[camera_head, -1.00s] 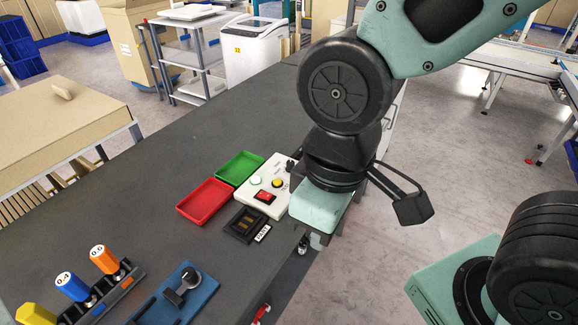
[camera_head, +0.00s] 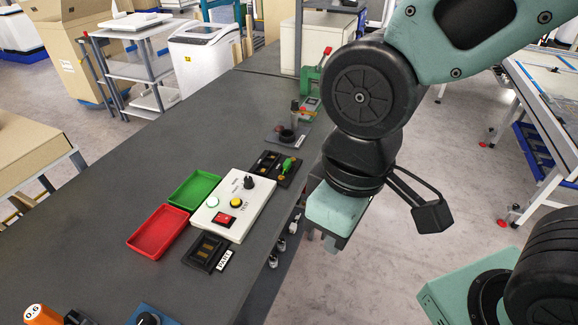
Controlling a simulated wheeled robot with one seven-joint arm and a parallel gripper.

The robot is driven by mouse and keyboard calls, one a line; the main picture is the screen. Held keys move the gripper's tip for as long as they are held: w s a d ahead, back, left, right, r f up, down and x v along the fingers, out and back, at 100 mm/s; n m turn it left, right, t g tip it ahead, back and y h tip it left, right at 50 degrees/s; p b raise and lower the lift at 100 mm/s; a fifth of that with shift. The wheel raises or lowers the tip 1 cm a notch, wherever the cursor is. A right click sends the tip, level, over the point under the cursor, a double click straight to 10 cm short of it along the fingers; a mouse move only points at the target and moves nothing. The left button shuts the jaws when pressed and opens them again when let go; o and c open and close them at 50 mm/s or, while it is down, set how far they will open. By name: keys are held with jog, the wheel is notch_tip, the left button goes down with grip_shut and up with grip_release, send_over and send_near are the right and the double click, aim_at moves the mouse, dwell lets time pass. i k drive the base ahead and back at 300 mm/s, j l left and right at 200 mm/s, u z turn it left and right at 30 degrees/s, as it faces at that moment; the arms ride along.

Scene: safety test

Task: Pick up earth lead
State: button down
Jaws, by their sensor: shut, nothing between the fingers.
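A green-and-yellow piece (camera_head: 290,165), which looks like the earth lead, sits on a black holder plate (camera_head: 266,163) at the right side of the bench. Whether a cable runs from it cannot be told. My gripper (camera_head: 333,243) hangs below my wrist, to the right of the bench's right edge and apart from the green piece. Its fingertips are small and partly hidden by the teal hand; it is shut and holds nothing visible.
A test box (camera_head: 232,207) with a red switch stands mid-bench. A red tray (camera_head: 158,232), a green tray (camera_head: 193,188) and a black block (camera_head: 205,251) sit around it. A dark stand (camera_head: 288,136) and a green device (camera_head: 309,88) are farther back. The bench's left half is clear.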

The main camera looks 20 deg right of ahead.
aim_at(287, 164)
jog(key=i+j+u, duration=0.1)
jog(key=i+u, duration=0.15)
jog(key=u, duration=0.2)
jog(key=i+u, duration=0.25)
jog(key=u, duration=0.2)
